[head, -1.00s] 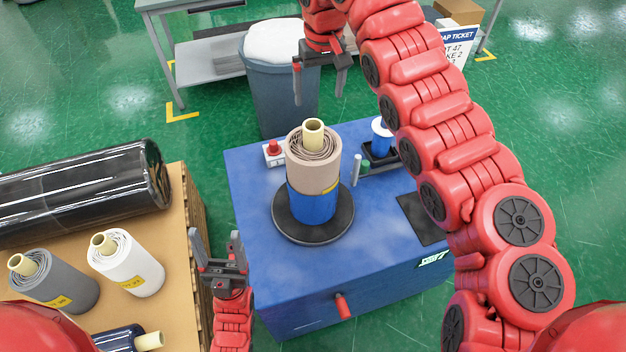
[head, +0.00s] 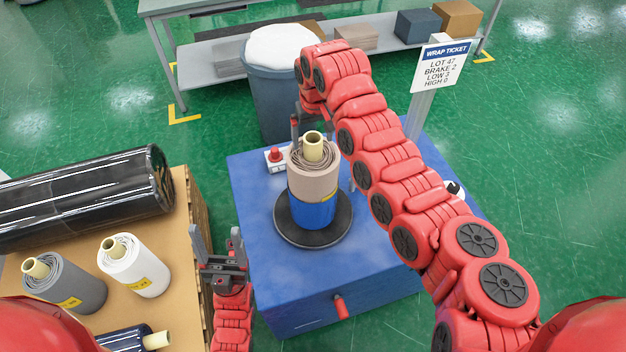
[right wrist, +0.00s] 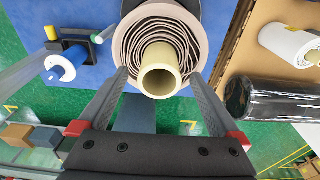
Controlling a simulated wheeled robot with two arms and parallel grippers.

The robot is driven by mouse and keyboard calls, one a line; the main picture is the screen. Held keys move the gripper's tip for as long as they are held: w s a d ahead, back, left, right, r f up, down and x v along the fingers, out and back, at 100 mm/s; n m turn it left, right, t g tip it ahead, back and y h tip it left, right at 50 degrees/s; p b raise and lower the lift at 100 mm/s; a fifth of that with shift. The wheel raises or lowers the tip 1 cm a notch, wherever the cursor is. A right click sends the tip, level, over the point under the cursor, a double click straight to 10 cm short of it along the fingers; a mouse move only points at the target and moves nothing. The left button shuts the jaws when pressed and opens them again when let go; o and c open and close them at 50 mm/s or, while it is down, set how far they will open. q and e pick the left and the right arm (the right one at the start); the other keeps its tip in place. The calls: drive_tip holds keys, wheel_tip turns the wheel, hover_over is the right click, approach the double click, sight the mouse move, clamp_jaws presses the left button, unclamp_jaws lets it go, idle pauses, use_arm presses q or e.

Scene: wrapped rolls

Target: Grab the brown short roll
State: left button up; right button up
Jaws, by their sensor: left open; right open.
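The brown short roll (head: 313,177) stands upright on a blue cylinder (head: 313,211) above a black round plate (head: 285,228). Its pale yellow core (head: 313,146) sticks out at the top. In the right wrist view the roll (right wrist: 130,42) shows end-on, with its core (right wrist: 160,78) between my open fingers. My right gripper (right wrist: 158,84) is empty; whether its fingers touch the roll, I cannot tell. In the head view my right gripper (head: 308,132) is at the roll's top and partly hidden. My left gripper (head: 216,240) is open and empty, left of the blue machine.
The blue machine (head: 265,290) bears the plate and a red button (head: 273,154). A grey bin (head: 270,98) stands behind. A ticket sign (head: 440,66) stands at right.

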wheel_tip(320, 180, down, 2)
drive_tip(key=shift+w, duration=0.1)
clamp_jaws()
idle(0.5)
